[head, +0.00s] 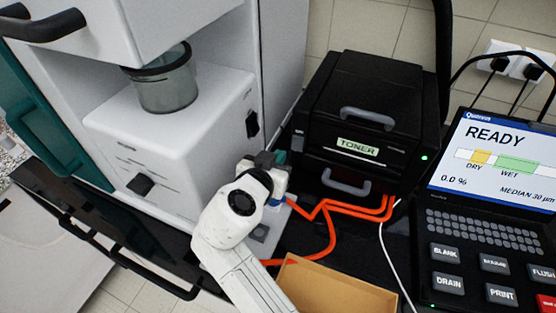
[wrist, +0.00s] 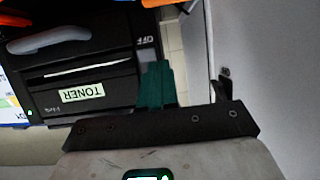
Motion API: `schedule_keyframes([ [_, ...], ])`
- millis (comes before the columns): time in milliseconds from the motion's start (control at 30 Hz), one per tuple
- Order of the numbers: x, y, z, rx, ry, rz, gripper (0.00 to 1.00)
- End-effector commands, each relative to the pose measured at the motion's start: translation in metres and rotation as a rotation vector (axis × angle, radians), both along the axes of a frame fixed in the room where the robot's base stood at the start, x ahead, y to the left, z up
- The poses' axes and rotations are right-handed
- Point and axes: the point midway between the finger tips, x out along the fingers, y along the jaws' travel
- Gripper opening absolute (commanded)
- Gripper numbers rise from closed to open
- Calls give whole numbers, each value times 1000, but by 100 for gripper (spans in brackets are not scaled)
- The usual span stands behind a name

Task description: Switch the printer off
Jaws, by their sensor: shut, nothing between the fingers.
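The printer (head: 402,97) is a black box with a TONER label, two grey handles and a small green light at its front right. A grey switch-like patch (head: 298,141) is on its front left edge. In the wrist view the printer (wrist: 105,75) appears upside down, with the grey patch (wrist: 147,56) beside small lettering that looks like OFF. My gripper (head: 280,157) is at the printer's front left corner. Its teal fingers (wrist: 155,84) are shut and empty, in front of the patch's lower edge in the picture. Whether they touch it I cannot tell.
A white machine (head: 180,150) with a grey jar (head: 165,83) and a black side switch (head: 252,124) stands close on the left. Orange cable (head: 330,215) and an open cardboard box (head: 335,290) lie in front. A console (head: 490,200) reading READY is at right.

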Motion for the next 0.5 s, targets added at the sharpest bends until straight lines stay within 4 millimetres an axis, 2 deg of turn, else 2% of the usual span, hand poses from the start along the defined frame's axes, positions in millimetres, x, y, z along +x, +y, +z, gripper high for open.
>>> schedule_keyframes([
  [500,-64,25,25,2,-1,5,0],
])
